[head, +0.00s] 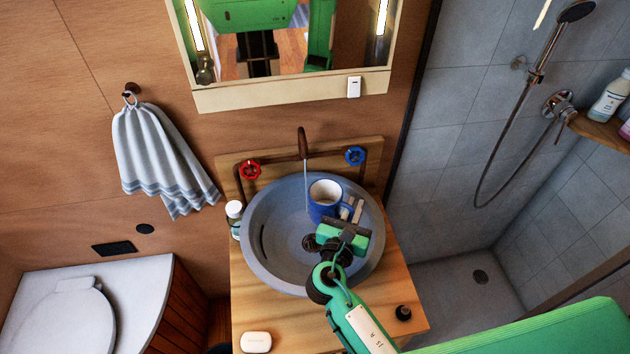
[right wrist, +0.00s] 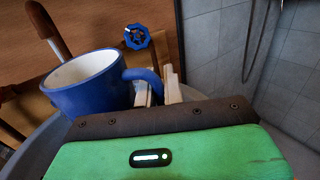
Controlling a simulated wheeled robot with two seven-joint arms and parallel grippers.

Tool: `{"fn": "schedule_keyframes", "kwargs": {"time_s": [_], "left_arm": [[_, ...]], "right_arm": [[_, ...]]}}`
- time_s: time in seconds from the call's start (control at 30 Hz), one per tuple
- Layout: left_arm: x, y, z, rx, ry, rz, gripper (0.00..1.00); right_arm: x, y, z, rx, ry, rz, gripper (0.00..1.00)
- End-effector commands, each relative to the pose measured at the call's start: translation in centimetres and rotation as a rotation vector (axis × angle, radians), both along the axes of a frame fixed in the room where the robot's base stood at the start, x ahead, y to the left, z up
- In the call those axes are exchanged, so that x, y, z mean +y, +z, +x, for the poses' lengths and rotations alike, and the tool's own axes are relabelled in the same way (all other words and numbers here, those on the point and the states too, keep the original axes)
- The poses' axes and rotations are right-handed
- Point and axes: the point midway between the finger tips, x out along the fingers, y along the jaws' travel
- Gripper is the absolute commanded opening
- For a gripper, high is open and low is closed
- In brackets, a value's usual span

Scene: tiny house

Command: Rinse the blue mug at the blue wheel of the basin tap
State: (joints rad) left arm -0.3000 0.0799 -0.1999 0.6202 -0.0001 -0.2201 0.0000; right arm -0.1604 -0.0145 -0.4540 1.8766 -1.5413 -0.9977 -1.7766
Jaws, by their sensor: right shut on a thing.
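The blue mug (head: 321,211) is upright over the grey basin (head: 262,262), its white inside facing up. My right gripper (head: 352,207) is shut on the mug's handle, which also shows in the right wrist view (right wrist: 152,82). The brown tap spout (head: 302,143) is behind the mug, and a thin pale stream of water (head: 306,180) falls from it. The stream passes close to the mug's left rim; I cannot tell whether it enters. The blue wheel (head: 355,156) is right of the spout; it also shows in the right wrist view (right wrist: 137,37). My left gripper is out of view.
A red wheel (head: 249,170) is left of the spout. A small bottle (head: 234,215) stands left of the basin. A soap bar (head: 256,342) and a dark small item (head: 403,313) lie on the wooden counter (head: 290,320). A mirror cabinet (head: 290,97) hangs above.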

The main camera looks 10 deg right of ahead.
Motion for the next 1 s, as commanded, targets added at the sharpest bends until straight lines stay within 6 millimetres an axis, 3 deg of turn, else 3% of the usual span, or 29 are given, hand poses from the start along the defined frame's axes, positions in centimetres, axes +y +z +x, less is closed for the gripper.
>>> {"fn": "schedule_keyframes", "kwargs": {"time_s": [0.43,1.0], "left_arm": [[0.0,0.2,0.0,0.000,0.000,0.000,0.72],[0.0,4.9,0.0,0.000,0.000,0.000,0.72]], "right_arm": [[0.0,0.3,-0.1,-0.001,0.000,0.000,0.00],[-0.7,3.7,-4.1,-0.001,0.000,0.001,0.00]]}}
